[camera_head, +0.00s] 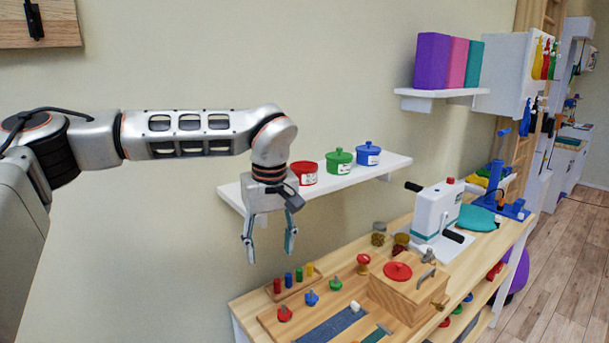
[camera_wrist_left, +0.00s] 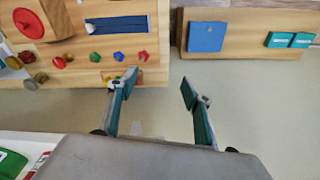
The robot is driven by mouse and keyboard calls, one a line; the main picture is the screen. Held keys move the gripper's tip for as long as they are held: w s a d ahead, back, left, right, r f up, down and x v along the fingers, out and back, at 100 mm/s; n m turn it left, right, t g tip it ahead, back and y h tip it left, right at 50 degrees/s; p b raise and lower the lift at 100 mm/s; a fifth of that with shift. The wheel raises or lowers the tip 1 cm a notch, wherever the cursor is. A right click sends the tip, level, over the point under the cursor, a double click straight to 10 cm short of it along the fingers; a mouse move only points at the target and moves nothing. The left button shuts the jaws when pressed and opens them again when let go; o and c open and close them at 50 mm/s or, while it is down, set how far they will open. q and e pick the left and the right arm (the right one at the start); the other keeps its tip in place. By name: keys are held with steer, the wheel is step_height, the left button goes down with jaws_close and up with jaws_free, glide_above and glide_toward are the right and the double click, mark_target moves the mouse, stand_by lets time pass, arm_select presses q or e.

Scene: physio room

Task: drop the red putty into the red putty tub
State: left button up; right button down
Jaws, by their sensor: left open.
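The red putty tub (camera_head: 305,174) stands on the white wall shelf, at the left of a green tub and a blue tub. Unlike them, it shows no knobbed lid. Its inside is too small to make out. I cannot pick out a separate lump of red putty for sure in either view. My left gripper (camera_head: 270,257) hangs with its fingers down, in front of the shelf's left end and lower than the tub. Its fingers are apart, with nothing between them, as the left wrist view (camera_wrist_left: 156,84) also shows. My right gripper is not in view.
The green tub (camera_head: 339,161) and blue tub (camera_head: 368,154) have lids on. Below the shelf (camera_head: 388,168), the wooden bench holds a peg board (camera_head: 292,283), a wooden box (camera_head: 408,290) with a red disc on top, and a white crank device (camera_head: 436,211).

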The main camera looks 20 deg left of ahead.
arm_select(q)
steer(key=shift+m, duration=0.7)
steer(key=f, duration=0.1)
steer(key=s+f, duration=0.2)
steer(key=f, duration=0.1)
steer(key=shift+d, duration=0.35)
